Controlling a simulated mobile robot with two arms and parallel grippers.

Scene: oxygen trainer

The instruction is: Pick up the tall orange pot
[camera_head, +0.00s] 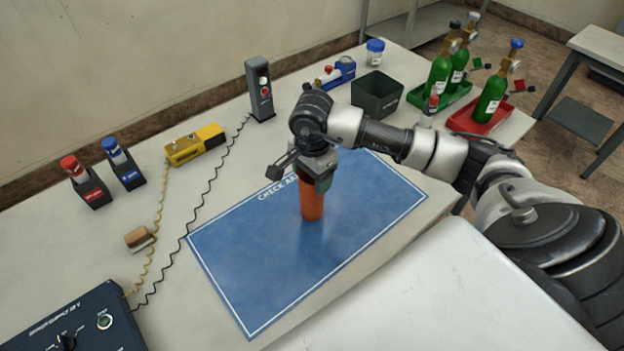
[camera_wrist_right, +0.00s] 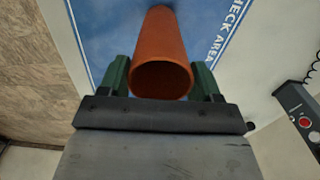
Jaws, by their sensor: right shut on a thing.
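The tall orange pot (camera_head: 312,201) is upright over the blue mat (camera_head: 240,258) in the head view. My right gripper (camera_head: 318,172) comes down on its upper part and hides the top from the head camera. In the right wrist view the pot (camera_wrist_right: 161,50) shows its open round rim between the two green fingers of the right gripper (camera_wrist_right: 162,78), which are shut on it. I cannot tell whether the pot's base touches the mat. My left gripper is not in view.
A dark green bin (camera_head: 377,93) and green bottles in a green tray (camera_head: 447,104) and a red tray (camera_head: 470,121) stand at the back right. A yellow device (camera_head: 195,145) and a dark handset (camera_head: 260,90) stand behind the mat. The mat's left part is clear.

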